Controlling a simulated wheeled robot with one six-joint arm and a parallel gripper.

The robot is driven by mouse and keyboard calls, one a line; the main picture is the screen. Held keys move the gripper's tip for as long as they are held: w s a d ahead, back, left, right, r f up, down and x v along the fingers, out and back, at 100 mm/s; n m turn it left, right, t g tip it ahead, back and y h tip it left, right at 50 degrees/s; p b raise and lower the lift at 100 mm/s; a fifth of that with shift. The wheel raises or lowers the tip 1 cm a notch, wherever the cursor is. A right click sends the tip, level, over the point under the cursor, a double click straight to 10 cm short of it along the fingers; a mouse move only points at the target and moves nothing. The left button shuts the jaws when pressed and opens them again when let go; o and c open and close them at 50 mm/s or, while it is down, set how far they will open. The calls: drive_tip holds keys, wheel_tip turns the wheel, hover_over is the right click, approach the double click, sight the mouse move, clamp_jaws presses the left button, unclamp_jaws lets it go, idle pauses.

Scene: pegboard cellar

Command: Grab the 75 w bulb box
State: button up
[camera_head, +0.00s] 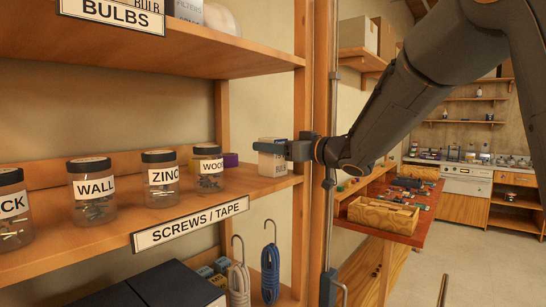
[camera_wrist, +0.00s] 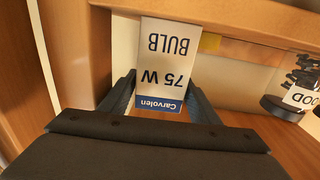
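The 75 W bulb box (camera_head: 270,160) is a small pale carton with a blue band. It stands on the middle shelf at its right end, near the wooden post. In the wrist view the bulb box (camera_wrist: 166,55) shows its label upside down, reading "75 W BULB". My gripper (camera_head: 294,150) reaches the box from the right. In the wrist view my gripper (camera_wrist: 161,92) has one finger on each side of the box, very close to its sides. Whether both fingers press on it cannot be told. The box's far side is hidden.
Labelled screw jars, including the "WOOD" jar (camera_head: 209,168), stand left of the box on the shelf (camera_head: 262,186). The post (camera_head: 305,100) is close by. Cords (camera_head: 270,275) hang below. An upper shelf (camera_head: 250,58) is overhead.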

drive_tip(key=c, duration=0.8)
drive_tip(key=shift+r, duration=0.1)
